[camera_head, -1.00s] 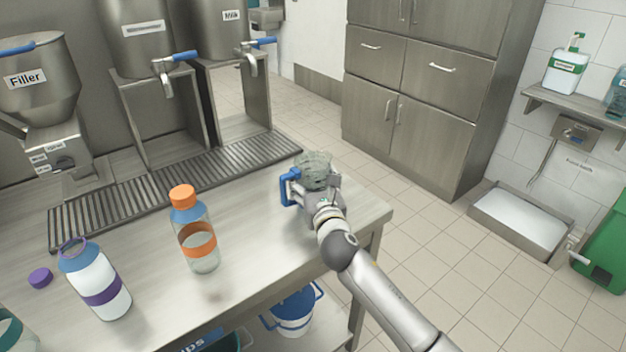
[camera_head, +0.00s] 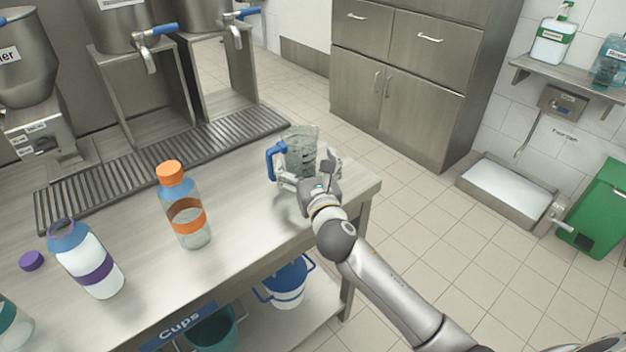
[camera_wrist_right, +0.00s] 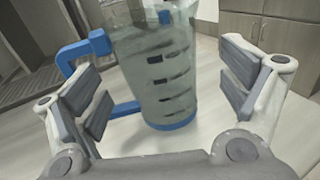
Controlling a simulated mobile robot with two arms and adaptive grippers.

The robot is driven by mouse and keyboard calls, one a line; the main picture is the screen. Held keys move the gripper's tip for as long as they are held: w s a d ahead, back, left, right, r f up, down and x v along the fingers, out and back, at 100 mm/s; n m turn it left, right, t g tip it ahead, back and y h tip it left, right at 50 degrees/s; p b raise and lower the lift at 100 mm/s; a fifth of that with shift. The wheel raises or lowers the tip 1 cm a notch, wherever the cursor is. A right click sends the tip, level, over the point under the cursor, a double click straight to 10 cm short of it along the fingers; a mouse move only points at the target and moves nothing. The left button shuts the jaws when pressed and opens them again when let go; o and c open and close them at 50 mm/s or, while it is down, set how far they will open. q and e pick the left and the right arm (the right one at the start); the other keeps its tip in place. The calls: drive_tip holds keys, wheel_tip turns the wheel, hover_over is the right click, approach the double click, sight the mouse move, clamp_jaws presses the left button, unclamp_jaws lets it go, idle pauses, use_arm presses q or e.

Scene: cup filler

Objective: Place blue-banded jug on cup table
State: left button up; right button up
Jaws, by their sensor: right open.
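The blue-banded jug (camera_head: 301,150) is a clear jug with dark level marks and a blue handle. It stands upright on the steel cup table (camera_head: 245,215) near its right end. In the right wrist view the jug (camera_wrist_right: 168,75) shows a blue base ring resting on the table, with its handle to the left. My right gripper (camera_head: 308,177) is at the near side of the jug. In the wrist view its fingers (camera_wrist_right: 165,95) are open, spread to the left and right of the jug, with a gap on the right side. My left gripper is not in view.
A bottle with an orange cap (camera_head: 187,212) and a purple-banded bottle (camera_head: 88,267) stand on the table to the left. A purple cap (camera_head: 31,261) lies near them. A drip grate (camera_head: 160,165) runs along the back.

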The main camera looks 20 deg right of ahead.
drive_tip(key=s, duration=0.7)
drive_tip(key=shift+s+a, duration=0.3)
